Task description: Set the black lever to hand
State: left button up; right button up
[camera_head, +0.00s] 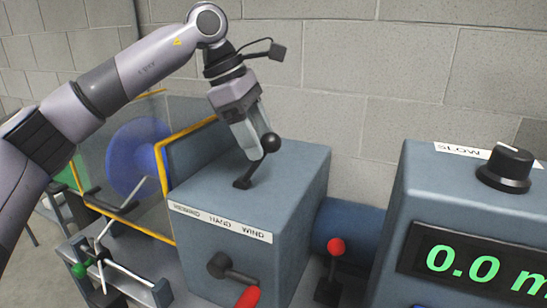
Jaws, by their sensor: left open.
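The black lever (256,168) stands on top of the blue-grey gearbox (310,180). It has a round black knob and leans up and to the right from its base. The label strip (220,222) on the box's front edge appears to read REWIND, HAND and WIND from left to right. I cannot tell for sure which word the lever stands at. My left gripper (254,150) points down at the lever, open, with its fingers just left of the knob. I cannot tell whether they touch it. My right gripper is not in view.
A crank with a red handle (247,298) sticks out from the box's front. A red-knobbed lever (336,247) stands to the right. A console with a black dial (506,167) and green display is at far right. A yellow-framed clear guard (160,190) and blue disc are at left.

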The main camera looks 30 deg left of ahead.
aim_at(257, 163)
pick_arm(q)
jog(key=shift+p+x, duration=0.35)
jog(key=shift+x, duration=2.3)
grip_shut()
